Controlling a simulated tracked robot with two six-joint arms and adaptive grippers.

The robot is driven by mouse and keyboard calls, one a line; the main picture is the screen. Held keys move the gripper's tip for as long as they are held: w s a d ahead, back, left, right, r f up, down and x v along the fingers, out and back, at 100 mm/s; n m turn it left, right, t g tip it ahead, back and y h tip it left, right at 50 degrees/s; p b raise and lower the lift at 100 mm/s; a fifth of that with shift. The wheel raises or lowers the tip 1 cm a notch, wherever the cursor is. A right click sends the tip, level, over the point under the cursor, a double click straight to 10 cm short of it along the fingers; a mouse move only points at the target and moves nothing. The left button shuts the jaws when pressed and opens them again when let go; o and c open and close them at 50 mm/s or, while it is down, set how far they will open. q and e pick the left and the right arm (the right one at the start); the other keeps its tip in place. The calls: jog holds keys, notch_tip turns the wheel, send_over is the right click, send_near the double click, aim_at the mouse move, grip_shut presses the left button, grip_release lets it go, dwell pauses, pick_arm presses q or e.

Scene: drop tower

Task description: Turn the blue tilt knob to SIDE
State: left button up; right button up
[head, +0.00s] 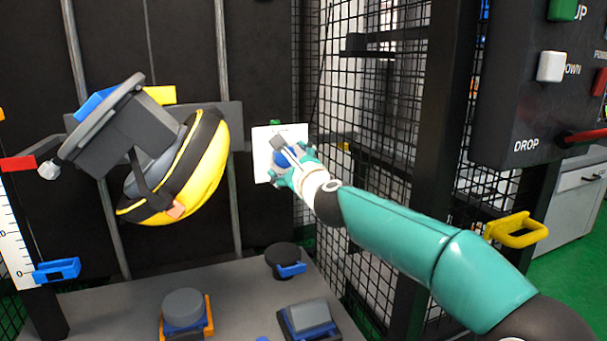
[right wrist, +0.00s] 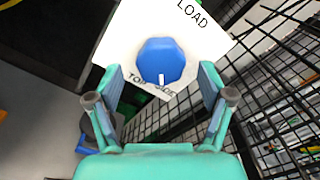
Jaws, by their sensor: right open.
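The blue tilt knob (right wrist: 161,61) is a faceted knob on a white panel (right wrist: 118,45) in the right wrist view. Its short white mark points toward the panel's lower edge, near the partly covered words there; I can read "TOP", and the other word is unclear. "LOAD" is printed toward the opposite corner. My right gripper (right wrist: 161,90) is open, its fingers apart on either side below the knob, with nothing between them. In the head view the right gripper (head: 293,168) is in front of the white panel (head: 262,158) and covers much of the knob. My left gripper is not in view.
A yellow and black helmet (head: 205,165) hangs on a grey carriage left of the panel. Black mesh (head: 385,85) stands close on the right. A control box (head: 515,100) with buttons is at the far right. Several anvil-like pieces sit on the grey base (head: 235,285) below.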

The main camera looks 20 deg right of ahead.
jog(key=s, duration=1.1)
jog(key=shift+d+f, duration=0.15)
